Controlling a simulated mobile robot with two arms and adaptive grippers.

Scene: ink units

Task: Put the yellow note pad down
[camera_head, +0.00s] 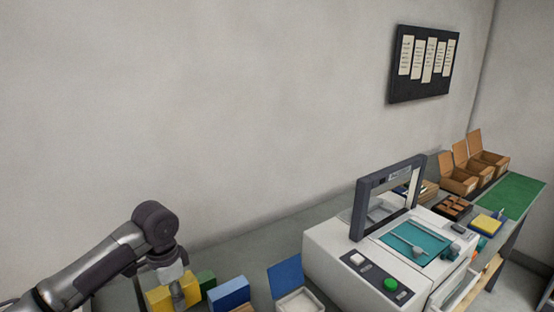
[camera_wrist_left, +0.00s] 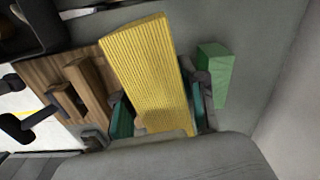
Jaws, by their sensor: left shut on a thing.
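The yellow note pad (camera_wrist_left: 148,68) with ridged page edges fills the middle of the left wrist view. My left gripper (camera_wrist_left: 158,112) is shut on it, one teal finger pad on each side. In the head view the pad (camera_head: 158,299) shows at the bottom left, partly behind my left gripper (camera_head: 178,291). I cannot tell whether its lower edge touches the worktop. My right gripper is in neither view.
A green block (camera_wrist_left: 216,75) stands close beside the pad, also in the head view (camera_head: 206,281). A blue block (camera_head: 229,294) and a blue-lidded white box (camera_head: 300,302) are to the right. A white machine (camera_head: 335,250) stands beyond. A wooden rack (camera_wrist_left: 75,95) lies beside the pad.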

